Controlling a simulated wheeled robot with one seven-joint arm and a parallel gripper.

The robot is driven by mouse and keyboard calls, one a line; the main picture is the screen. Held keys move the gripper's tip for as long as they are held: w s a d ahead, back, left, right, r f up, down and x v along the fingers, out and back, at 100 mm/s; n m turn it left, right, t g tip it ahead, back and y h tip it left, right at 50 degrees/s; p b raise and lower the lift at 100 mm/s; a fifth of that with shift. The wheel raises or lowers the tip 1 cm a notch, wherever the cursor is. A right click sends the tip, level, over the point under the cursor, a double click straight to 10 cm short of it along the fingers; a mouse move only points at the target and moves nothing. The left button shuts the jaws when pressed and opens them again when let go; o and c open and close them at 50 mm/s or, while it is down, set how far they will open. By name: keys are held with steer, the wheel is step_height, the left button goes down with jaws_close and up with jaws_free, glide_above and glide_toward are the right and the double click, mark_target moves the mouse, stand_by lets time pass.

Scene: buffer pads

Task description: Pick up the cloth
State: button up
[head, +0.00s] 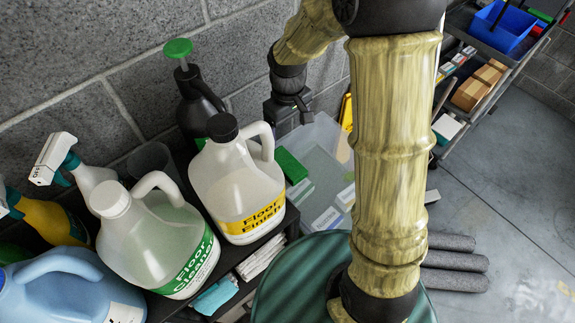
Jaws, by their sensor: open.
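A light-blue folded piece that looks like the cloth (215,296) lies on a lower level of the dark shelf, under the bottles near the bottom of the head view. White folded pieces (262,258) lie beside it, perhaps cloths too. My gripper (288,112) is up near the block wall, above and to the right of the shelf, well apart from the cloth. It is small and partly dark in the picture, open, with nothing seen in it. My arm covers much of the right middle.
A Floor Finish jug (235,185), a Floor Cleaner jug (150,235), a black pump bottle (195,100) and spray bottles crowd the shelf top (272,232). A clear bin (315,150) stands behind. Grey rolls (455,262) lie on the floor, which is open at right.

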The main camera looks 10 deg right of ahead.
steer(key=shift+a+f, duration=0.1)
glide_above(287, 163)
steer(key=f, duration=1.1)
steer(key=shift+s+p, duration=0.35)
steer(key=shift+p, duration=0.05)
steer(key=shift+f, duration=0.55)
steer(key=shift+f, duration=0.1)
steer(key=shift+w+f+p, duration=0.2)
steer(key=shift+f+p, duration=0.1)
steer(key=shift+f, duration=0.95)
steer(key=shift+w+f+p, duration=0.15)
steer(key=shift+f+p, duration=0.15)
steer(key=shift+f, duration=0.95)
steer(key=c, duration=1.2)
steer(key=shift+o, duration=0.2)
steer(key=shift+r, duration=0.1)
